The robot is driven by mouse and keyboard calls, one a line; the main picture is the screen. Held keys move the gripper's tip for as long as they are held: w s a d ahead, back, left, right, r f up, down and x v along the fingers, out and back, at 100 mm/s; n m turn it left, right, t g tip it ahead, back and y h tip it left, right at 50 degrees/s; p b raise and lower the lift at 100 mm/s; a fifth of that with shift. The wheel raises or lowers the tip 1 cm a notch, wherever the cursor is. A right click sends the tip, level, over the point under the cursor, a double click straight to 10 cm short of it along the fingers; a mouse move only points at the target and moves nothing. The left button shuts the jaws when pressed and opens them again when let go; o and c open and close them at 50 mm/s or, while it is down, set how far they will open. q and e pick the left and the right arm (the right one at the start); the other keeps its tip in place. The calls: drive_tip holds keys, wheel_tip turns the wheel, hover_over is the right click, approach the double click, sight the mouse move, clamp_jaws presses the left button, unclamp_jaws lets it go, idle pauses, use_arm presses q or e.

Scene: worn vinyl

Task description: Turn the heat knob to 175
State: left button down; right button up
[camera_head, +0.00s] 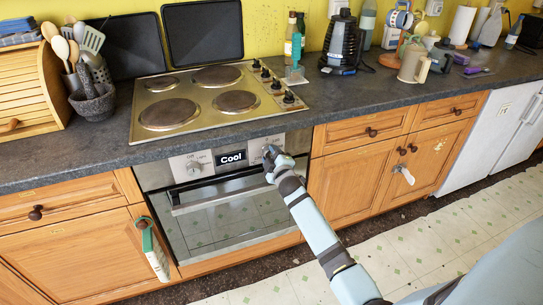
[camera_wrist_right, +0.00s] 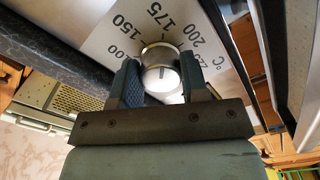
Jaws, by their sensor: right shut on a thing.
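The oven (camera_head: 218,205) is built in under the counter, with a control panel above its glass door. The heat knob (camera_wrist_right: 161,73) is a round silver knob with a dark line on its face. Numbers such as 150, 175 and 200 are printed on the panel (camera_wrist_right: 122,38) around it. My right gripper (camera_wrist_right: 161,82) is shut on the heat knob, one finger on each side. In the head view my right gripper (camera_head: 272,164) hides most of this knob. My left gripper is not in view.
A second knob (camera_head: 194,167) is on the panel's left side. The oven door handle (camera_head: 215,194) runs below the panel. A steel hob (camera_head: 202,98) lies on the dark counter (camera_head: 350,98). A green-and-white towel (camera_head: 153,249) hangs at the left cabinet.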

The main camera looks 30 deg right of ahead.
drive_tip(key=o, duration=0.9)
drive_tip(key=shift+o, duration=0.2)
use_arm(q)
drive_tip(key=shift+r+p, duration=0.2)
drive_tip(key=shift+p, duration=0.55)
use_arm(e)
drive_tip(key=v, duration=1.3)
drive_tip(key=shift+s, duration=0.4)
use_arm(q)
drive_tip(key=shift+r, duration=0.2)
use_arm(e)
drive_tip(key=shift+f, duration=0.1)
